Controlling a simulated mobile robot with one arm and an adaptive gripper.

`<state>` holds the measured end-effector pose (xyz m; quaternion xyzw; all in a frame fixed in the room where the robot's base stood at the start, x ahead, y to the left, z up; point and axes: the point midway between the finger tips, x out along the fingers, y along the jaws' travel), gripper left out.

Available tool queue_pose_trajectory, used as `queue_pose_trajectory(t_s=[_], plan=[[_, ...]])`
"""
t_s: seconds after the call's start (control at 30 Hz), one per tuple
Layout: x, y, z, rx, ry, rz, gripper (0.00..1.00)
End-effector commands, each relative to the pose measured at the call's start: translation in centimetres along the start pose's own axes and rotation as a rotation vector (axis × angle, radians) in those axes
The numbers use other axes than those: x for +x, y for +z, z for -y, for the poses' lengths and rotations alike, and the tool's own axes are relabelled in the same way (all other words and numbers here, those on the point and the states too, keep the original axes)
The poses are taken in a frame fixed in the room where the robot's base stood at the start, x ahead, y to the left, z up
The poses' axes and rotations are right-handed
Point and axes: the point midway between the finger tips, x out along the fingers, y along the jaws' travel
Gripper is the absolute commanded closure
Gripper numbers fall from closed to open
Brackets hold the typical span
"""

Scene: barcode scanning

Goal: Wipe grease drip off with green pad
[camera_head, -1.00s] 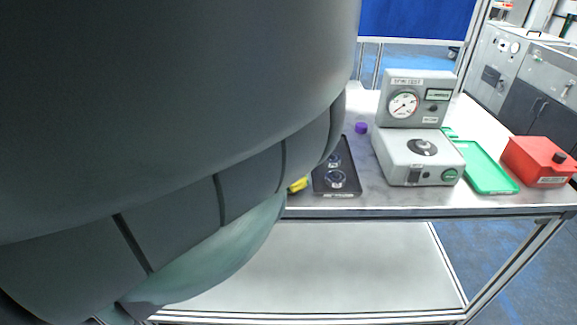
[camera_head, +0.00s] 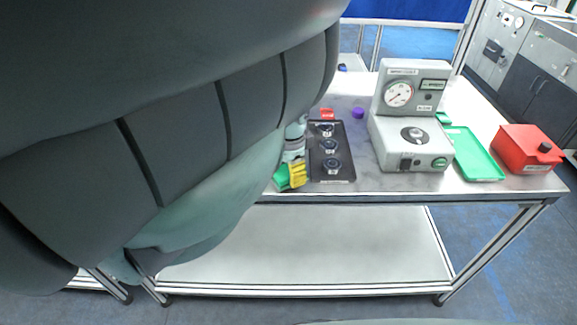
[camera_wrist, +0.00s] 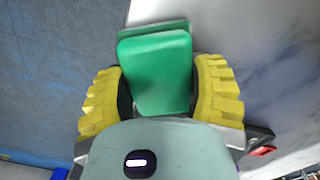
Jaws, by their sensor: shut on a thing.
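The green pad (camera_wrist: 157,72) is between the two yellow fingers of my gripper (camera_wrist: 160,84) in the wrist view. The gripper is shut on it, and the pad sticks out past the fingertips. In the head view the pad (camera_head: 282,178) and one yellow finger (camera_head: 297,174) show near the table's front edge, just left of the black rack. My arm hides the left part of the table. I cannot make out a grease drip in either view.
The black rack (camera_head: 317,168) with round dark fittings stands right of my gripper. A red piece (camera_head: 327,113) and a purple cap (camera_head: 358,112) lie behind it. Further right are a grey gauge tester (camera_head: 411,130), a green tray (camera_head: 472,155) and a red box (camera_head: 524,149).

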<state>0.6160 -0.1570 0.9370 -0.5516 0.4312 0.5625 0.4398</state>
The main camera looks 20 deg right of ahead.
Motion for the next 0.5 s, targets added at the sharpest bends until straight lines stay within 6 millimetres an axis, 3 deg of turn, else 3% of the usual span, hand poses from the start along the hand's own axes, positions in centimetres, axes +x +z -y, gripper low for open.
queue_pose_trajectory(t_s=[0.33,0.5], plan=[[0.4,-2.0,-1.1,0.003,0.002,-0.005,0.82],[0.7,-2.4,-0.8,0.005,0.000,-0.007,0.81]])
